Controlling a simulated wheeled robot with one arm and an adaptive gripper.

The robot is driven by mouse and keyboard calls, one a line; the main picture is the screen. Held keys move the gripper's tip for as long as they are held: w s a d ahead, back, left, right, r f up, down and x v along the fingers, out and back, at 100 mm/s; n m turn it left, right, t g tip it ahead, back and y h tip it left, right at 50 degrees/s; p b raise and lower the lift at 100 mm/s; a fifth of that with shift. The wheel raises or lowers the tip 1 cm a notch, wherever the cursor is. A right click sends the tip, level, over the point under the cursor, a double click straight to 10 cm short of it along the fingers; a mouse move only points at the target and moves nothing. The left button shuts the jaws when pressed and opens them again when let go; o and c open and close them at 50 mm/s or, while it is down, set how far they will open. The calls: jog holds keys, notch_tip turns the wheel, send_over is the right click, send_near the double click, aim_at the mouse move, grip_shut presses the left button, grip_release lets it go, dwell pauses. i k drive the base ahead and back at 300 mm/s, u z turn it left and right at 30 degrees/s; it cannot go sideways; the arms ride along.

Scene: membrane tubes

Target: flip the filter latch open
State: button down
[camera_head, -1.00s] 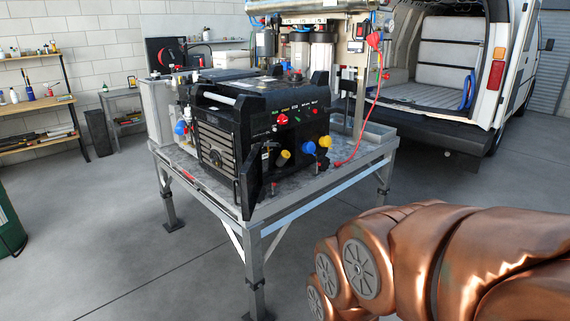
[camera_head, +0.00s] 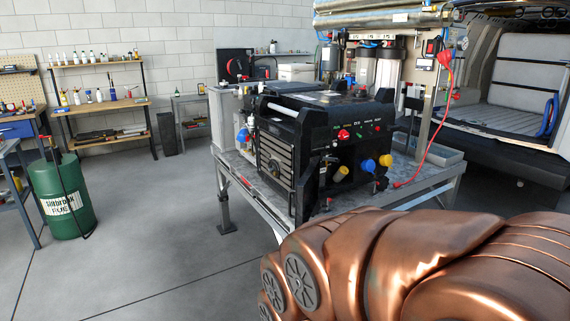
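A black machine (camera_head: 330,145) with a slatted front grille stands on a grey metal table (camera_head: 252,180). Its side panel carries a red knob (camera_head: 344,134) and yellow and blue caps. A dark narrow panel (camera_head: 306,180) stands out from the machine's near corner; I cannot tell whether it is the filter latch. No latch can be made out at this size. My copper-coloured arm fills the lower right and hides the table's near edge and legs. My gripper is not in view.
A green drum (camera_head: 62,197) stands at the left near a workbench (camera_head: 15,127). Shelves (camera_head: 100,105) line the back wall. A van (camera_head: 510,110) with open rear is at the right. A red hose (camera_head: 428,140) hangs at the table's right. The floor left of the table is clear.

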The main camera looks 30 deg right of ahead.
aim_at(327, 159)
jog(key=u, duration=0.05)
jog(key=i, duration=1)
jog(key=z, duration=0.6)
